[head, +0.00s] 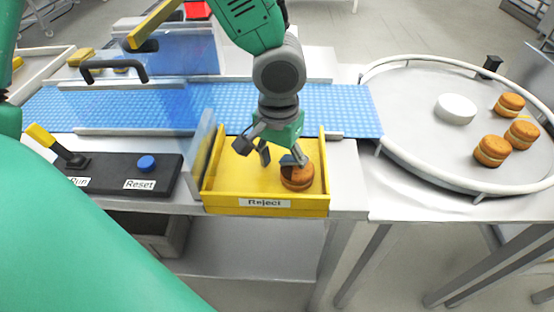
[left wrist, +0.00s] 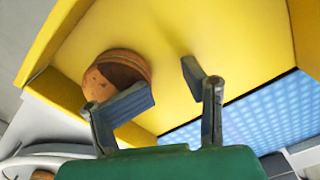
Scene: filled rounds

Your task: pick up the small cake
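A small round brown cake (head: 297,178) lies in the yellow Reject tray (head: 222,185), near its front right corner. It also shows in the left wrist view (left wrist: 108,75), against the yellow tray floor. My left gripper (head: 276,156) is over the tray, pointing down, with its fingers apart and nothing between them. One finger overlaps the cake's edge in both views and hides part of it; I cannot tell whether it touches. The other finger is off to the side over bare tray floor. The open fingers also show in the left wrist view (left wrist: 168,92). My right gripper is not in view.
A blue conveyor belt (head: 345,108) runs behind the tray. A clear panel (head: 199,140) stands at the tray's left, beside a control box (head: 110,172). A round table (head: 420,140) at right holds several similar cakes and a white disc (head: 456,109).

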